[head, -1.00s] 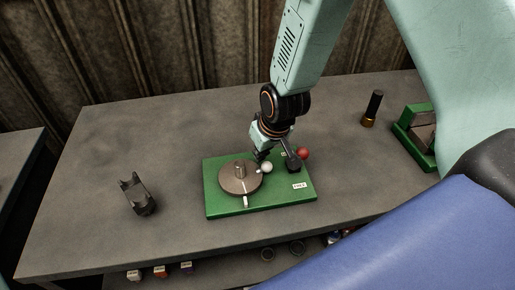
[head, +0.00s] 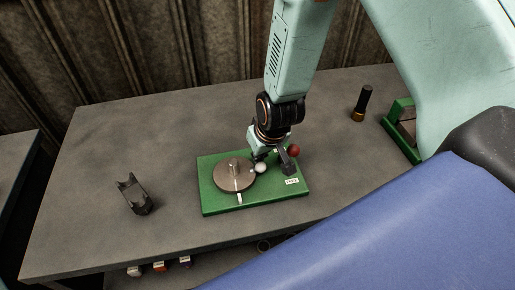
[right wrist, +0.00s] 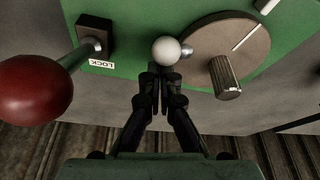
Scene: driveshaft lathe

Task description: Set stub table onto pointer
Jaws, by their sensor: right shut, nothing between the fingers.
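The stub table is a round brown-grey disc (head: 228,181) with an upright stub, on a green base plate (head: 290,195). In the right wrist view the disc (right wrist: 205,72) bears a white line, and the white pointer (right wrist: 266,5) stands just beyond its rim. Line and pointer look roughly in line; exact alignment cannot be told. The pointer (head: 239,199) is at the disc's front in the head view. A white ball (right wrist: 166,51) sits on a short stem at the disc's rim. My right gripper (right wrist: 155,72) is shut and empty, close beside the ball; contact is unclear. My left gripper is out of view.
A red-balled lever (right wrist: 35,90) stands by the LOCK label (right wrist: 102,63), near my right gripper. A dark forked part (head: 134,196) lies left on the grey table (head: 90,150). A black-and-brass cylinder (head: 362,103) and a green fixture (head: 396,108) are at the right.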

